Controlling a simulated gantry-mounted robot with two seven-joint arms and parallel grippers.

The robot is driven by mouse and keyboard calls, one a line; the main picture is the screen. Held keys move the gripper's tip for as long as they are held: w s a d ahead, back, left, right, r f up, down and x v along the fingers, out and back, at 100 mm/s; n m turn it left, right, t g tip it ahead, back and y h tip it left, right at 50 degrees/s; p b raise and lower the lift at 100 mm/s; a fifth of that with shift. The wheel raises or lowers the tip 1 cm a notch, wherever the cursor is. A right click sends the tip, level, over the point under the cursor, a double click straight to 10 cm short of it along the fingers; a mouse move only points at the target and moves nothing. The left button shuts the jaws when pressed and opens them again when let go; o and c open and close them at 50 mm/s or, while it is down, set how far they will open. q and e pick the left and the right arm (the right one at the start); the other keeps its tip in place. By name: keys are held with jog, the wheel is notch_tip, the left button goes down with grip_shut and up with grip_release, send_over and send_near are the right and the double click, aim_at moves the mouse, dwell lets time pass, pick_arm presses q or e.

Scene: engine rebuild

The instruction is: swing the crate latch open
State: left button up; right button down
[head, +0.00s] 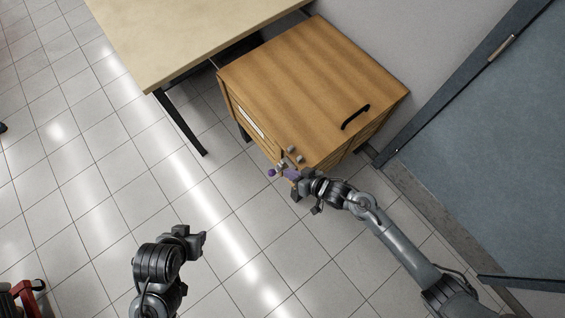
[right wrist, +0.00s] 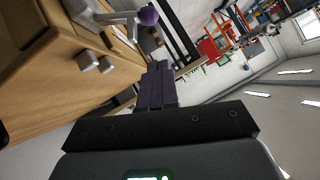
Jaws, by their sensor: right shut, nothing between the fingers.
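The wooden crate (head: 315,75) stands beside the table, a black handle (head: 355,117) on its top. The latch (head: 284,163), a metal arm with a purple ball end, sits at its near corner with small metal knobs beside it. In the right wrist view the latch (right wrist: 122,18) and its purple ball (right wrist: 149,15) show at the top. My right gripper (head: 289,174) is at that corner, fingers (right wrist: 157,85) shut and empty, just beside the latch; I cannot tell if they touch it. My left gripper (head: 203,238) is over the floor, away from the crate; its jaw state is unclear.
A light wooden table (head: 180,35) stands left of the crate, its dark leg (head: 180,125) reaching the floor. A blue-grey door (head: 490,140) and wall are on the right. Tiled floor (head: 100,190) in front of the crate is clear. A red object (head: 22,290) shows at lower left.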

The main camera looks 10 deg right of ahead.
jog(key=v, duration=0.4)
jog(key=shift+s+d+r+p, duration=0.15)
jog(key=shift+s+r+p, duration=0.05)
jog(key=shift+r+p, duration=0.15)
